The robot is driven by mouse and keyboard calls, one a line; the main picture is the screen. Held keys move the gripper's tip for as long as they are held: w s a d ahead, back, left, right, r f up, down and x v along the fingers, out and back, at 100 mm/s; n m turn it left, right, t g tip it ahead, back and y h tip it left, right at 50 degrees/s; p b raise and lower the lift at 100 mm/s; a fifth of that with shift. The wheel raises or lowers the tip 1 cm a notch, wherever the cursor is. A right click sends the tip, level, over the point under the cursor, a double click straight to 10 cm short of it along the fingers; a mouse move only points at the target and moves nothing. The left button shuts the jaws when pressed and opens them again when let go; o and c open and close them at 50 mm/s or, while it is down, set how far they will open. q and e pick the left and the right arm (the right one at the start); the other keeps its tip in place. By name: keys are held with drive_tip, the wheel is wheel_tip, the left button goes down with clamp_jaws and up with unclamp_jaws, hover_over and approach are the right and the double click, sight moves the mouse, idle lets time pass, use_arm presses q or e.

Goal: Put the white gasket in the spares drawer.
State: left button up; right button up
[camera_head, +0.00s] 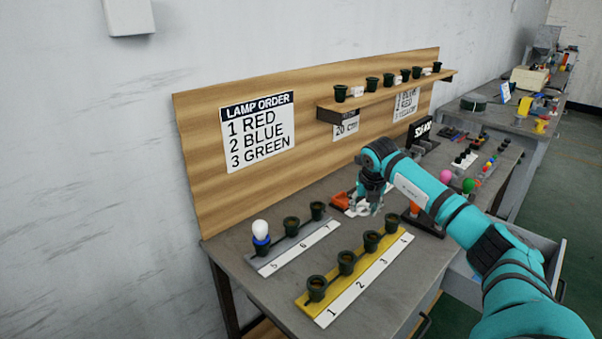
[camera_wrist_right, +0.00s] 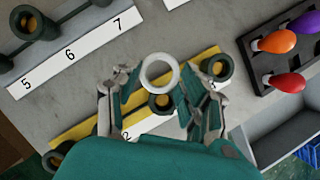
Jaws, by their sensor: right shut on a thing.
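The white gasket (camera_wrist_right: 144,73) is a ring held between the fingertips of my right gripper (camera_wrist_right: 160,85) in the wrist view. It appears above the yellow socket strip (camera_wrist_right: 85,130), near sockets 2 to 4. In the head view my right gripper (camera_head: 370,200) is over the bench behind that strip, and the gasket cannot be told apart there. An open grey drawer (camera_head: 463,286) sticks out of the bench's front, below my right arm. It also shows at the lower right of the wrist view (camera_wrist_right: 262,148). My left gripper is out of view.
The yellow strip (camera_head: 310,299) and the grey strip (camera_head: 262,262) carry dark sockets. A white lamp with a blue base (camera_head: 260,229) stands in socket 5. A black rack of coloured lamps (camera_wrist_right: 262,78) lies beside the drawer. A wooden backboard (camera_head: 210,150) closes the back.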

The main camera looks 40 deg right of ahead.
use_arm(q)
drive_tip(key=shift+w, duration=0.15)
use_arm(e)
drive_tip(key=shift+d, duration=0.1)
drive_tip(key=a+n+g+y+p, duration=0.1)
drive_tip(key=a+n+y, duration=0.6)
drive_tip(key=a+n, duration=1.55)
use_arm(q)
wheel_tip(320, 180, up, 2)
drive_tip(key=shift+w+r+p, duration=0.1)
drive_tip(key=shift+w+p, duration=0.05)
drive_tip(key=shift+p, duration=0.4)
use_arm(e)
drive_tip(key=s+a+r+n+g+h, duration=0.1)
drive_tip(key=s+a+n+g+h, duration=0.3)
drive_tip(key=s+a+n, duration=1.2)
drive_tip(key=a+n+g, duration=0.3)
drive_tip(key=n, duration=0.2)
drive_tip(key=shift+s+r, duration=0.3)
drive_tip(key=shift+r, duration=0.1)
